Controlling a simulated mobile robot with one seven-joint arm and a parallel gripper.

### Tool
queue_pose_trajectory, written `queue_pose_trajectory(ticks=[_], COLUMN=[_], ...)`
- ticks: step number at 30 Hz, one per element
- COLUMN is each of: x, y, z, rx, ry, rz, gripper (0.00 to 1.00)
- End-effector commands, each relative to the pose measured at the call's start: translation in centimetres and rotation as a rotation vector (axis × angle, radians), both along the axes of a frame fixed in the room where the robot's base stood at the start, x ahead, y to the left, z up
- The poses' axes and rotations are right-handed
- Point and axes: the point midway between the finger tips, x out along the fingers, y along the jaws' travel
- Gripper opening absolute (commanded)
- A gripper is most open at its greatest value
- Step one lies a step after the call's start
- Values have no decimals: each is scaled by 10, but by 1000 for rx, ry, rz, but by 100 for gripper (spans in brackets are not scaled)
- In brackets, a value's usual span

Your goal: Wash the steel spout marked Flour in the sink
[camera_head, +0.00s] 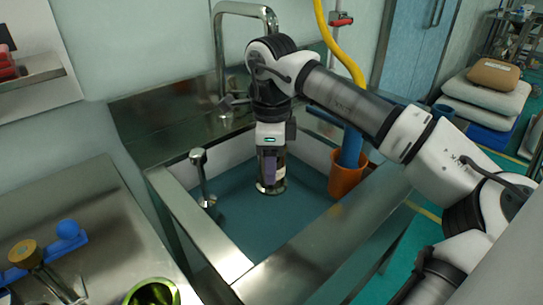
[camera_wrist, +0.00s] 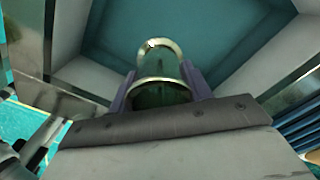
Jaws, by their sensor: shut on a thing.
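The steel spout (camera_head: 271,188) is held down inside the sink (camera_head: 180,212), above its teal bottom; I cannot tell if it touches the bottom. My gripper (camera_head: 270,172) points straight down and is shut on the spout. In the wrist view the spout (camera_wrist: 160,72) sits between the two purple fingers of my gripper (camera_wrist: 158,90), with its shiny round rim toward the sink floor. No Flour marking can be read. The tall curved faucet (camera_head: 219,50) stands at the back of the sink, behind and left of my arm. No water is visible.
An orange container (camera_head: 346,182) with a blue item in it stands at the sink's right side. A short metal post (camera_head: 201,178) rises at the left side. A yellow hose (camera_head: 340,50) hangs behind. A green-rimmed vessel (camera_head: 152,292) is at front left.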

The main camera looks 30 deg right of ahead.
Motion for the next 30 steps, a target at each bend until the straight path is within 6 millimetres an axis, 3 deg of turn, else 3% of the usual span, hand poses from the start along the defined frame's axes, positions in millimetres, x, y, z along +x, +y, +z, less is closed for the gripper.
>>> queue_pose_trajectory(ticks=[1, 30], x=[0, 0], y=[0, 0], z=[-11, -127], rx=[1, 0], ry=[-1, -2], rz=[0, -1], gripper=[18, 18])
